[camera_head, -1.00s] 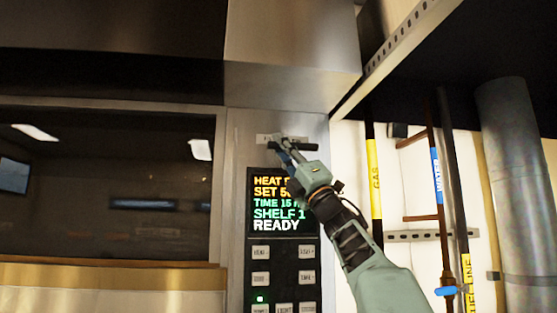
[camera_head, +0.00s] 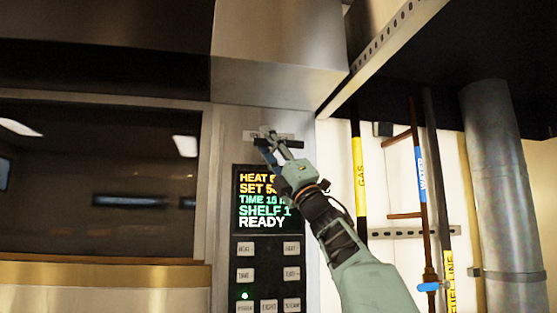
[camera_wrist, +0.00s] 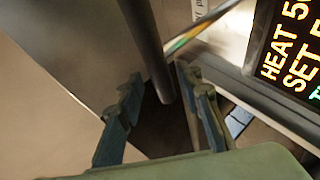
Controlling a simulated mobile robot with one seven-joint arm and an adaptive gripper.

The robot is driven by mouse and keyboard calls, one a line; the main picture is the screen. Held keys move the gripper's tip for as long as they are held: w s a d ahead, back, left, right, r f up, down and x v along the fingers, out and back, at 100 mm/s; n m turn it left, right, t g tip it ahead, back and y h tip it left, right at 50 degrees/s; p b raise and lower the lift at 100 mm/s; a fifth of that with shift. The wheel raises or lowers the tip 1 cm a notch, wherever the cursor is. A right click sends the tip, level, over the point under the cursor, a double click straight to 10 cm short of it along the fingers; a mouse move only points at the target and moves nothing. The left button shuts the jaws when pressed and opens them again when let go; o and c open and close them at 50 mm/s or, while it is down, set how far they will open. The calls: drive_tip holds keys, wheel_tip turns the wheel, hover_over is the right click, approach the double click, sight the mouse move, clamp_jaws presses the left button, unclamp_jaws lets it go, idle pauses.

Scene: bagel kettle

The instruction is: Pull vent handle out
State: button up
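The vent handle (camera_head: 291,144) is a short dark bar on the metal panel above the oven's display. In the wrist view it shows as a dark rod (camera_wrist: 148,45) coming from the top, its end between my two fingers. My gripper (camera_head: 267,138) is at the handle in the head view and partly covers it. In the wrist view my gripper (camera_wrist: 155,98) is open, one finger on each side of the rod. A gap shows beside the left finger; contact at the right finger is unclear.
The lit display (camera_head: 263,200) and several buttons (camera_head: 268,275) lie just below my gripper. A metal hood (camera_head: 280,80) overhangs above. The dark oven window (camera_head: 100,185) is at left. Yellow and blue labelled pipes (camera_head: 421,172) and a thick duct (camera_head: 500,200) stand at right.

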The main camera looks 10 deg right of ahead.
drive_tip(key=v, duration=1.1)
drive_tip(key=shift+f, duration=0.3)
drive_tip(key=shift+s+d, duration=0.1)
drive_tip(key=shift+d, duration=0.05)
